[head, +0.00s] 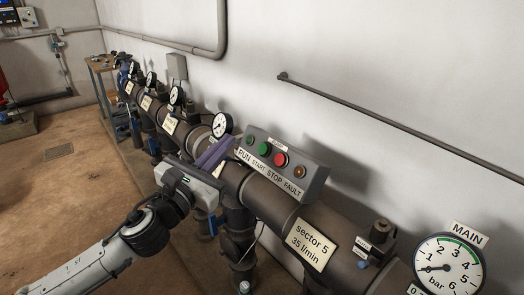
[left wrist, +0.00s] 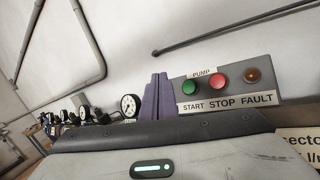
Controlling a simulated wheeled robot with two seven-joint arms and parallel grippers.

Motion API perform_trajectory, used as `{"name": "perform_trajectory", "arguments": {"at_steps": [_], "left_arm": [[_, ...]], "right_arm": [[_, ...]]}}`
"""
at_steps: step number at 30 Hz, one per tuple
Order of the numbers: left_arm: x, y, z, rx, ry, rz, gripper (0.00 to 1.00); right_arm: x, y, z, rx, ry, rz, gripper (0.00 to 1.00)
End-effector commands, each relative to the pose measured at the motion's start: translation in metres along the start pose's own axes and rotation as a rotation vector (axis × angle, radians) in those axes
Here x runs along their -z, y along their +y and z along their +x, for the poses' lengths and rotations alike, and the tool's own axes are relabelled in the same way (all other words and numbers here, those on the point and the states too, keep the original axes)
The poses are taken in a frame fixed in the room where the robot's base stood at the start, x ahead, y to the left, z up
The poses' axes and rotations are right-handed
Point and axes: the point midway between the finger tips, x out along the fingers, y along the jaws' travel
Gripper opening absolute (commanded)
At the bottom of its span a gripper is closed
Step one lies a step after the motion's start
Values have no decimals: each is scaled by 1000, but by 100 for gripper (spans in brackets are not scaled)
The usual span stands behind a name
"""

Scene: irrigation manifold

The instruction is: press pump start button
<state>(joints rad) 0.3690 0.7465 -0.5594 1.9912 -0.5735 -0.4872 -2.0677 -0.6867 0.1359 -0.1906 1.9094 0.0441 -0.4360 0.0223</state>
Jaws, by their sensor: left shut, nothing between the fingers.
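The grey pump control box (head: 312,187) sits on the large pipe. Its face has a dark green RUN lamp (head: 249,140), a green START button (head: 264,149), a red STOP button (head: 281,159) and an amber FAULT lamp (head: 299,172). The left wrist view also shows the START button (left wrist: 190,88), STOP button (left wrist: 217,81) and FAULT lamp (left wrist: 252,75); the RUN lamp is hidden behind my fingers there. My left gripper (head: 227,144) is shut and empty, its purple fingers just left of the box's RUN end. Contact cannot be told. My right gripper is out of view.
The pipe (head: 270,203) carries several gauges and a label reading sector 5 (head: 312,244). A large MAIN gauge (head: 448,266) stands at the lower right. A handrail (head: 400,125) runs along the wall. The floor at left is open.

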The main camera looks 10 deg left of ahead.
Motion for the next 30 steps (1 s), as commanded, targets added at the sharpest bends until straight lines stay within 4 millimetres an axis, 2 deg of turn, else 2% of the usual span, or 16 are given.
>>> {"name": "perform_trajectory", "arguments": {"at_steps": [10, 15, 19, 30], "left_arm": [[29, -27, 34, 0, -2, -3, 0], [35, -34, 47, 0, 0, -2, 0], [39, -38, 52, 0, 1, -2, 0], [40, -40, 54, 1, 0, -1, 0]], "right_arm": [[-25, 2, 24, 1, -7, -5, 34], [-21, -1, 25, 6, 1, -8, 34], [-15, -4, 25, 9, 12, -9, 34], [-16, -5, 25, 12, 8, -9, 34]]}}
